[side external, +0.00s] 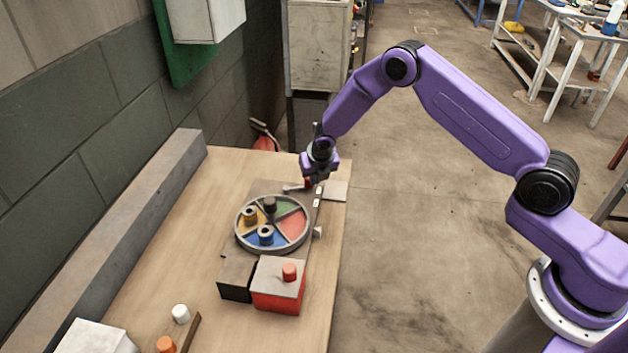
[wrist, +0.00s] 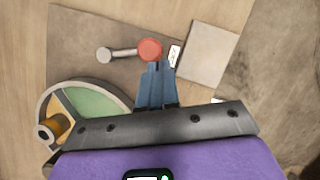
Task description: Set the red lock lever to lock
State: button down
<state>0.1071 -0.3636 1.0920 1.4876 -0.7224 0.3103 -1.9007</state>
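The lock lever is a short metal arm (wrist: 125,52) with a round red knob (wrist: 150,49) on its right end and a grey pivot (wrist: 104,55) on its left. In the side view the lever (side external: 293,188) lies on the board beyond the round tray, its red knob (side external: 308,183) just under my gripper (side external: 310,177). In the wrist view the fingers of my gripper (wrist: 158,66) are together, with their tips at the knob's near edge. The knob shows beyond the tips, not between them. Whether they touch is unclear. A small white label (wrist: 175,56) sits right of the knob.
A round tray (side external: 238,232) with coloured sectors holds several ring-shaped pieces. A red box (side external: 278,297) with a red knob and a black box (side external: 236,278) stand nearer. A grey beam (side external: 130,225) runs along the wall. The table's right edge is close to the board.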

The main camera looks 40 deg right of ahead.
jog(key=shift+w+d, duration=0.25)
jog(key=shift+d, duration=0.1)
dwell(0.4)
jog(key=shift+s+a, duration=0.15)
jog(key=shift+s, duration=0.6)
jog(key=shift+s+a, duration=0.15)
jog(key=shift+s, duration=0.55)
jog(key=shift+s+a+r, duration=0.15)
jog(key=shift+s+r, duration=0.15)
jog(key=shift+s, duration=0.45)
jog(key=d+v, duration=0.1)
jog(key=v, duration=0.8)
jog(key=shift+s+a+r, duration=0.1)
jog(key=shift+s+r, duration=0.05)
